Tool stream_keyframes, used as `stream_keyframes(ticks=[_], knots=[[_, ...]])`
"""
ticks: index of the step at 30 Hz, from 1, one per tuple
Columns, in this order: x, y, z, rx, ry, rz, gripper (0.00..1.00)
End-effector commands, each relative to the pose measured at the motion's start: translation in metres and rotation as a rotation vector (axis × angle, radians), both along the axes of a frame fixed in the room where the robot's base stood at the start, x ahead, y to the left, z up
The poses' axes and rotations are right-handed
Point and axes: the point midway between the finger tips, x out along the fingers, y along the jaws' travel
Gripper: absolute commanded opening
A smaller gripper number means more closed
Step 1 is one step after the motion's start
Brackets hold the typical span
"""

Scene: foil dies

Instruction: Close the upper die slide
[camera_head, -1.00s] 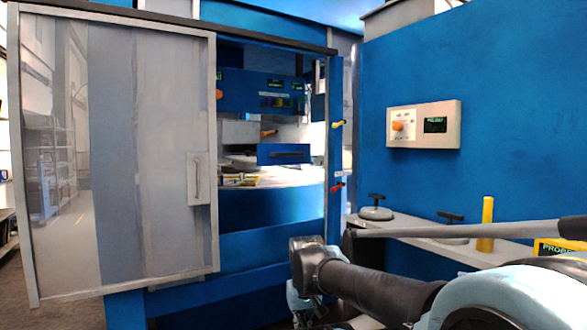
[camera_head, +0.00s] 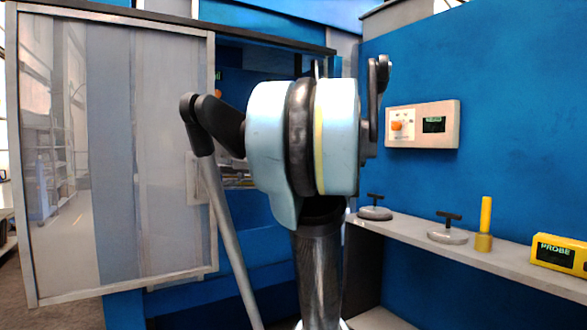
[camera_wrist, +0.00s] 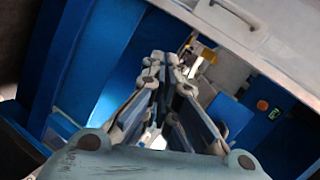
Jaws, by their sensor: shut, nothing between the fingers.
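My gripper (camera_wrist: 165,68) shows in the wrist view with its fingers together and nothing between them. It points toward the opening of the blue machine. In the head view my raised arm covers most of the opening and my fingers cannot be made out. The upper die slide cannot be made out in the head view, where my arm stands in front of that spot. In the wrist view a blue block (camera_wrist: 228,116) lies right of my fingers; I cannot tell whether it is the slide. No contact with my fingers is visible.
A grey sliding door (camera_head: 160,150) with a handle (camera_head: 196,180) covers the machine's left side. Right of my arm, a shelf (camera_head: 400,229) bears two grey discs with black T-handles, a yellow post (camera_head: 486,218) and a yellow probe box (camera_head: 560,254). A control box (camera_head: 423,124) hangs above.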

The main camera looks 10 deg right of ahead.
Motion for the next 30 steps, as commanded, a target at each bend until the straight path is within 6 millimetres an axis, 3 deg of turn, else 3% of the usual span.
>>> stream_keyframes(ticks=[1, 3, 6, 9, 12, 20, 30], knots=[[0.021, -0.024, 0.023, 0.067, -0.04, -0.057, 0.0], [0.041, -0.051, 0.051, 0.155, -0.095, -0.123, 0.0], [0.062, -0.088, 0.082, 0.255, -0.158, -0.2, 0.0], [0.074, -0.114, 0.101, 0.323, -0.2, -0.25, 0.0], [0.08, -0.128, 0.111, 0.358, -0.222, -0.276, 0.0], [0.102, -0.124, 0.114, 0.371, -0.229, -0.28, 0.0], [0.159, -0.104, 0.114, 0.37, -0.228, -0.278, 0.0]])
